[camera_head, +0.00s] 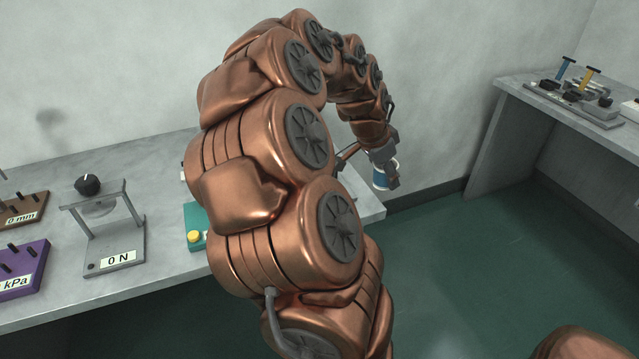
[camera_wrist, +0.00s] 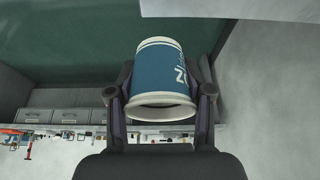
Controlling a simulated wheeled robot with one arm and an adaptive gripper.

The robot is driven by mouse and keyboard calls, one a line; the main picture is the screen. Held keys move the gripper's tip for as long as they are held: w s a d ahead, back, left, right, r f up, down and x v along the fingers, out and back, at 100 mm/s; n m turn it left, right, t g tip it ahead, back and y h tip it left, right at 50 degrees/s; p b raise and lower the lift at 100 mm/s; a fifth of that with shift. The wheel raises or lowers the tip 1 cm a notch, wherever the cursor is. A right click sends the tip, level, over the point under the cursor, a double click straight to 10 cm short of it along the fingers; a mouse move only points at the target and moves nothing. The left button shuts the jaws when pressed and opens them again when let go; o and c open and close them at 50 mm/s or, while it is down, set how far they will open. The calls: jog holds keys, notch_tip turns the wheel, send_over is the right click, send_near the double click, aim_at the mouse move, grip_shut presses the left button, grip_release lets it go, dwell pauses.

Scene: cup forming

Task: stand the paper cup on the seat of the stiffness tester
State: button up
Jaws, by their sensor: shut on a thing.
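My gripper (camera_head: 390,170) is off the right end of the long bench, above the floor, shut on the paper cup (camera_head: 381,181). The cup is blue with white bands. In the wrist view the cup (camera_wrist: 160,70) sits between the two fingers (camera_wrist: 160,97), its wide rolled rim towards the camera. In the head view my gripper covers part of it. A grey device (camera_head: 113,225) with an upright frame, black knob and a "0 N" label stands on the bench at left, apart from the gripper. It looks like the stiffness tester. Its seat under the frame looks empty.
A brown "0 mm" device (camera_head: 22,211) and a purple "kPa" device (camera_head: 20,270) stand left of it. A green device (camera_head: 195,222) with a yellow button is partly hidden behind my arm. Another bench (camera_head: 540,95) with tools is at right. Open floor lies between.

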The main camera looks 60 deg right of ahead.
jog(key=shift+s+d, duration=0.1)
jog(key=shift+s, duration=0.1)
jog(key=w, duration=0.5)
jog(key=w+a+f, duration=0.1)
jog(key=w, duration=0.4)
jog(key=w+p, duration=0.1)
jog(key=w, duration=0.4)
jog(key=shift+w+a+f, duration=0.2)
jog(key=shift+a+f, duration=0.05)
jog(key=shift+a, duration=0.15)
jog(key=shift+f+p, duration=0.3)
jog(key=shift+f, duration=1.5)
jog(key=shift+f, duration=0.2)
jog(key=o, duration=0.8)
jog(key=shift+r, duration=0.15)
